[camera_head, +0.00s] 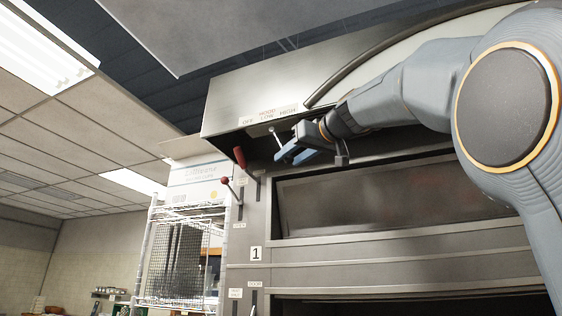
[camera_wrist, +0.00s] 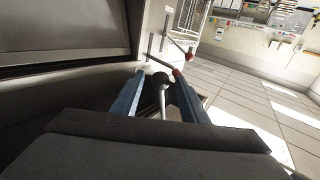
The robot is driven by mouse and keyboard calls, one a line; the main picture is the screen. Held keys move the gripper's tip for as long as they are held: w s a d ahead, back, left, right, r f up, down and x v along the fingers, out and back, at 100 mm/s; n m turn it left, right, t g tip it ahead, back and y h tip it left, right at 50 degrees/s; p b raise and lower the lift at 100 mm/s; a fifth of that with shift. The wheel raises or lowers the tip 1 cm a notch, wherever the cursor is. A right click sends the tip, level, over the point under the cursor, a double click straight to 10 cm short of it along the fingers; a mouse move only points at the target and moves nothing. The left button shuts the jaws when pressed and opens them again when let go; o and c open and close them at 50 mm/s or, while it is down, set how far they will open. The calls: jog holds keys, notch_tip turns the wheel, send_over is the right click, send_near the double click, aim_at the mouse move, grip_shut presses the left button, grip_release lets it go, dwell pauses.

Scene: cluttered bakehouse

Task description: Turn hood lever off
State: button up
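The hood lever (camera_head: 272,131) is a thin pale rod with a small knob, under the hood's front edge. It hangs below the label strip (camera_head: 267,115) reading OFF, LOW and HIGH, roughly under LOW. My gripper (camera_head: 290,155) has blue fingers and is just right of and below the lever. In the wrist view the lever's dark round knob (camera_wrist: 161,79) and pale shaft show between the two fingers (camera_wrist: 158,88). The fingers are apart, with gaps visible beside the shaft. I cannot tell whether either finger touches it.
A red-handled lever (camera_head: 240,157) and a red-ball lever (camera_head: 225,181) stick out from the oven front, left of my gripper. The oven (camera_head: 375,250) with its window lies below. A wire rack (camera_head: 180,255) carrying a white box (camera_head: 195,180) stands left.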

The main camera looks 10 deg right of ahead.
jog(key=shift+p+x, duration=1.3)
jog(key=shift+x, duration=1.4)
grip_shut()
